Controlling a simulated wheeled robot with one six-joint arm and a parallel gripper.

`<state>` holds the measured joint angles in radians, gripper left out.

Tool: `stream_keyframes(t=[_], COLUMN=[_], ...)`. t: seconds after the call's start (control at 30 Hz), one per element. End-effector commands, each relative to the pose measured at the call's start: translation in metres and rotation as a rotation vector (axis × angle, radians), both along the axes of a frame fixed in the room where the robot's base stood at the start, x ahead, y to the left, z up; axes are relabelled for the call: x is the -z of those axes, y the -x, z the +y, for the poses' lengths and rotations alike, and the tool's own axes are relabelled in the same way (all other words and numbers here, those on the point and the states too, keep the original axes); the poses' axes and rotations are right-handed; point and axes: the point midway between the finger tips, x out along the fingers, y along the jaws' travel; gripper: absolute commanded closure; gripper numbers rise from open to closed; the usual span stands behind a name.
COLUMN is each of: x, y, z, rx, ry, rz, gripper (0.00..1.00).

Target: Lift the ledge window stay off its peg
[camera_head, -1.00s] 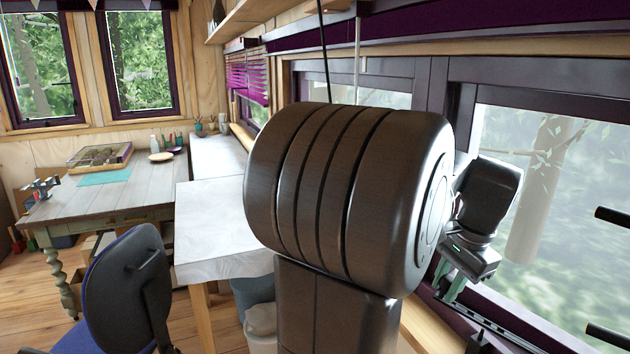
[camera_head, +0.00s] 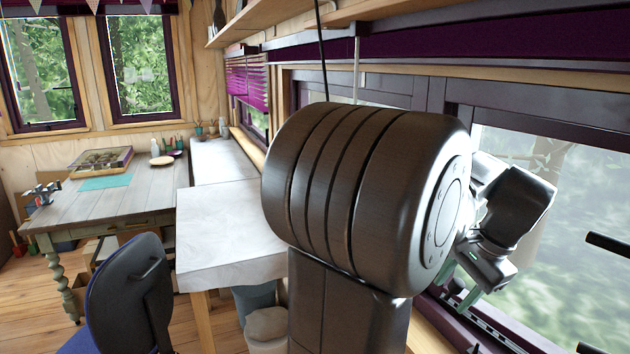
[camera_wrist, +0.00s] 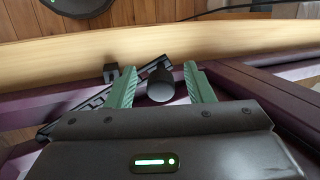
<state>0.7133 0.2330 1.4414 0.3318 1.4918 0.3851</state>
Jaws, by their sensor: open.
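The window stay (camera_wrist: 83,112) is a black slotted bar lying slantwise by the purple window frame in the wrist view. In the head view, a dark bar (camera_head: 483,326) along the sill is partly covered by my arm. My gripper (camera_wrist: 160,68) has two green fingers, set apart and open. A dark rounded knob (camera_wrist: 160,86) shows between them, apparently at the end of the stay; I cannot tell whether either finger touches it. A small black upright piece (camera_wrist: 111,72), perhaps the peg, stands just left of the left finger. My gripper also shows at the sill in the head view (camera_head: 452,285).
A pale wooden ledge (camera_wrist: 60,52) runs behind the stay. The purple window frame (camera_wrist: 255,88) is close on the right. A white-topped counter (camera_head: 225,225), a blue chair (camera_head: 130,290) and a wooden table (camera_head: 100,205) stand to the left in the head view.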

Motion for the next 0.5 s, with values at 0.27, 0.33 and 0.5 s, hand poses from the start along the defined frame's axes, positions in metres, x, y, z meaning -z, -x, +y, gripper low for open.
stream_keyframes(t=[0.27,0.33,0.5], x=[-0.019,-0.025,-0.035], y=[0.003,0.005,0.007], z=[-0.005,-0.006,-0.01], rx=[0.001,0.0,0.001], ry=[0.0,0.001,0.001], rz=[-0.001,0.0,-0.002], gripper=[0.52,0.52,0.52])
